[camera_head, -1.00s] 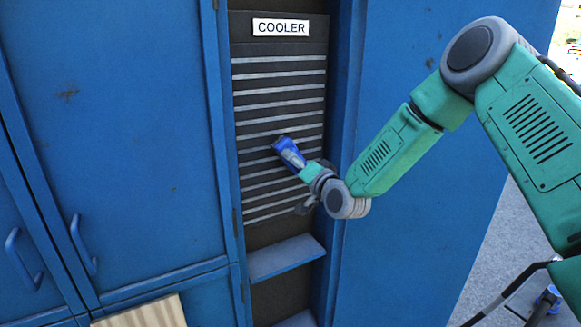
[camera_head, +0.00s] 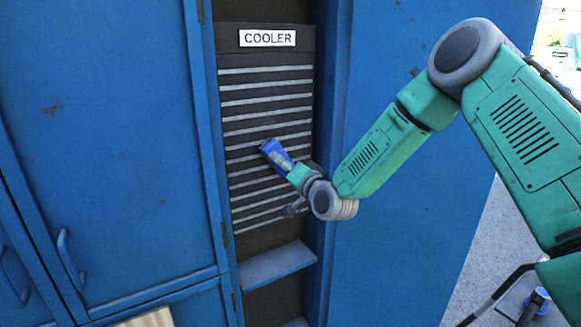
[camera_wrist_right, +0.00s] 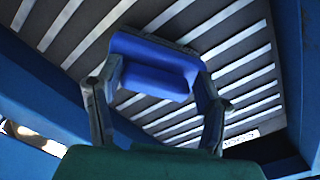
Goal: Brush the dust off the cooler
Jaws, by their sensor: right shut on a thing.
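The cooler (camera_head: 240,88) is a tall dark panel with several light horizontal slats, set in a blue cabinet under a white COOLER label (camera_head: 267,38). My right gripper (camera_head: 289,169) is in front of the slats at about mid-height, shut on a blue brush (camera_head: 275,153). In the right wrist view the brush (camera_wrist_right: 155,65) sits between the two dark fingers (camera_wrist_right: 153,92), with the slats behind it. I cannot tell whether its far side touches the slats. No dust is clearly distinguishable on the cooler. My left gripper is not in view.
Blue cabinet walls frame the cooler closely on both sides. A blue ledge (camera_head: 277,264) juts out below the slats. A closed blue door (camera_head: 110,130) with a handle (camera_head: 70,258) is on the left. A pale wooden piece (camera_head: 148,319) shows at the bottom edge.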

